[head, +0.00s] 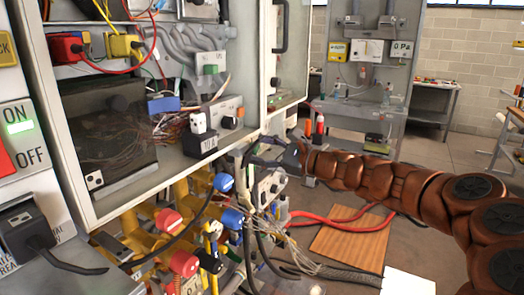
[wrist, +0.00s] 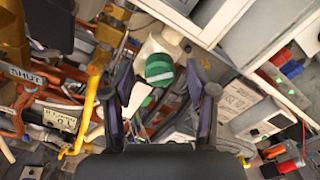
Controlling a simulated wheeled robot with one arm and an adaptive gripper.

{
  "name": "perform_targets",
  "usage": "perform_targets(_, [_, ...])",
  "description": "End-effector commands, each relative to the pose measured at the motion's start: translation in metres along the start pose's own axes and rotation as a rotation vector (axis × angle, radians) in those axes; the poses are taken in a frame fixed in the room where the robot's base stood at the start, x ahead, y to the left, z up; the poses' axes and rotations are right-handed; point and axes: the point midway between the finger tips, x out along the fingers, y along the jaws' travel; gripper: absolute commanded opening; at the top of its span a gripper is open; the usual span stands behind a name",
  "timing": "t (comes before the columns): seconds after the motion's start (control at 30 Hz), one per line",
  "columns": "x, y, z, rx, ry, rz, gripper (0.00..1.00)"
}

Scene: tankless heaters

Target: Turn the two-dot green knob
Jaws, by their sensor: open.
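A green knob (wrist: 160,69) with a pale body shows in the wrist view, beyond my fingertips and between them. A second green part (wrist: 138,98) lies just below it, partly hidden by my left finger. In the head view a green knob (head: 210,69) sits under a white marked plate inside the open cabinet; I cannot tell whether it is the same one. Dots cannot be made out on any of them. My gripper (wrist: 160,80) is open and empty; in the head view its dark end (head: 272,155) is beside the cabinet's lower right corner.
Blue knobs (head: 224,182) and red knobs (head: 168,221) sit on yellow pipes below the cabinet (head: 130,195). Loose wires (head: 285,255) and hoses crowd the area around my gripper.

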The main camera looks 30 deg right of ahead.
Motion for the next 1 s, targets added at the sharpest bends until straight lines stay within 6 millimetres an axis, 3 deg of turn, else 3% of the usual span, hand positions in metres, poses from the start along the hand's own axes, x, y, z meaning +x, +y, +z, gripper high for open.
perform_targets(0.37, [-0.012, -0.001, 0.000, 0.000, 0.001, -0.002, 0.57])
perform_targets(1.0, [-0.096, -0.001, 0.000, 0.000, 0.001, -0.002, 0.57])
